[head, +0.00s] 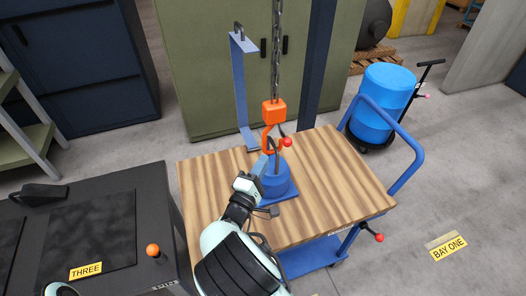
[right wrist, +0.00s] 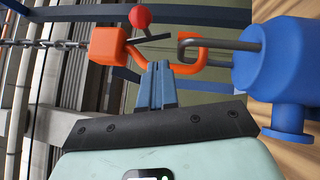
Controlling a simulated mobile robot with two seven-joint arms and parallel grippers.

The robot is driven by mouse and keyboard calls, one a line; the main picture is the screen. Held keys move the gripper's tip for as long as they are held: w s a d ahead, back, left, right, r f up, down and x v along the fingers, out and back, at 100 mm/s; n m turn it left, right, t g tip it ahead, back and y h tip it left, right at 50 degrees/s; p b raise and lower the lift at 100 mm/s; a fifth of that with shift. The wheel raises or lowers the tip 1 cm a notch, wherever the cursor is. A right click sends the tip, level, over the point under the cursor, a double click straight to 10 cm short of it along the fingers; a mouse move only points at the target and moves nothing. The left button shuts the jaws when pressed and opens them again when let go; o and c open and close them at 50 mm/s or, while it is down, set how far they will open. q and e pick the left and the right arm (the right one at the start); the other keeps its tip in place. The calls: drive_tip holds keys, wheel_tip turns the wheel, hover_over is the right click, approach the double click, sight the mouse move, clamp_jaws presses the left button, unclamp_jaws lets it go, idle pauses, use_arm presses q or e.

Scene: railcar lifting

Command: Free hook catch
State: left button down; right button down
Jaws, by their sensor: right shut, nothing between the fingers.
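The orange hook (head: 270,137) hangs on a chain above the blue cylindrical load (head: 276,182). In the right wrist view the load's grey bent rod (right wrist: 215,45) reaches into the bend of the hook (right wrist: 186,68). The catch is a thin dark lever (right wrist: 150,38) with a red ball (right wrist: 140,17) at its end; the ball also shows in the head view (head: 287,142). My right gripper (head: 264,160) is shut and empty. Its blue fingertips (right wrist: 156,68) are close below the hook; whether they touch it I cannot tell. My left gripper is out of view.
The load stands on a wooden-topped blue cart (head: 330,175). A blue bent stand (head: 240,85) rises behind it. A dark bench (head: 95,225) with an orange-knobbed lever (head: 153,249) is at left. A blue drum (head: 382,103) stands at back right.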

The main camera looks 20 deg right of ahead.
sight(284, 136)
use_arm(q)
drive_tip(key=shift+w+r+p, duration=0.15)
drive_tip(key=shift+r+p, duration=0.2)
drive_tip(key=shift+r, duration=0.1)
use_arm(e)
drive_tip(key=x, duration=0.8)
drive_tip(key=shift+d, duration=0.25)
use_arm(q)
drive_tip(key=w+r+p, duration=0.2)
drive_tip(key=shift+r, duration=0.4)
use_arm(e)
drive_tip(key=shift+d+f, duration=0.1)
drive_tip(key=shift+d, duration=0.65)
drive_tip(key=shift+s, duration=0.1)
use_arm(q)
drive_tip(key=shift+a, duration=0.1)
use_arm(e)
drive_tip(key=shift+f, duration=0.1)
